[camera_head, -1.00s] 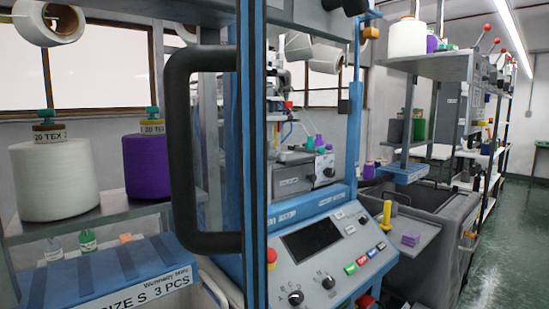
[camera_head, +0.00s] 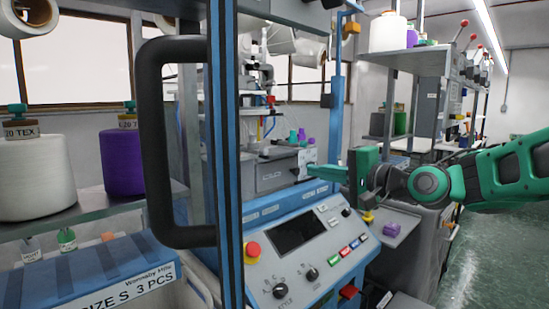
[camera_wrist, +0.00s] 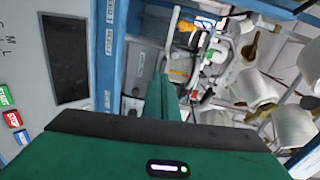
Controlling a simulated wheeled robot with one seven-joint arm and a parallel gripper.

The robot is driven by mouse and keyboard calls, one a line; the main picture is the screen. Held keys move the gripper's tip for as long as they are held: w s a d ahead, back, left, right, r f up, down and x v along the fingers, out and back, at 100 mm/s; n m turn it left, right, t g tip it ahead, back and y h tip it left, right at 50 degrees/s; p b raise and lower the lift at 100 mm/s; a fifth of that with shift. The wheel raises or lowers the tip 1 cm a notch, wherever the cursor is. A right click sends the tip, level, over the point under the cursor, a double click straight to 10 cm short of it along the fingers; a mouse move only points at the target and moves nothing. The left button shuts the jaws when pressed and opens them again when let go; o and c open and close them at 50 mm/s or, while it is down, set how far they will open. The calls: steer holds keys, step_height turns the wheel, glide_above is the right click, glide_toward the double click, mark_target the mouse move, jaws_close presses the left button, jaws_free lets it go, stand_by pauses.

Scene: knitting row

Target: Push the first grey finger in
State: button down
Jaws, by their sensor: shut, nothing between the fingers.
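My gripper (camera_head: 310,171) reaches in from the right with its green fingers shut and empty. In the head view its tips overlap the right end of a grey unit (camera_head: 272,177) inside the blue-framed knitting machine. I cannot tell whether they touch it. In the wrist view the shut fingers (camera_wrist: 164,88) point into the machine opening, beside a grey labelled panel (camera_wrist: 137,68). I cannot make out a separate grey finger in either view; my fingers cover part of the unit's front.
A control panel (camera_head: 325,229) with a dark screen slopes below my gripper. A dark door handle (camera_head: 152,140) and blue post (camera_head: 226,150) stand at left. A small tray with purple blocks (camera_head: 391,229) lies beneath my arm. Floor at right (camera_head: 478,255) is clear.

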mark_target(266, 152)
steer(key=shift+y, duration=0.6)
steer(key=r+x, duration=0.1)
steer(key=x, duration=0.9)
steer(key=r+x, duration=0.1)
steer(key=x, duration=0.4)
steer(key=shift+s+a+r, duration=0.15)
steer(key=shift+s+r, duration=0.05)
steer(key=shift+r, duration=0.1)
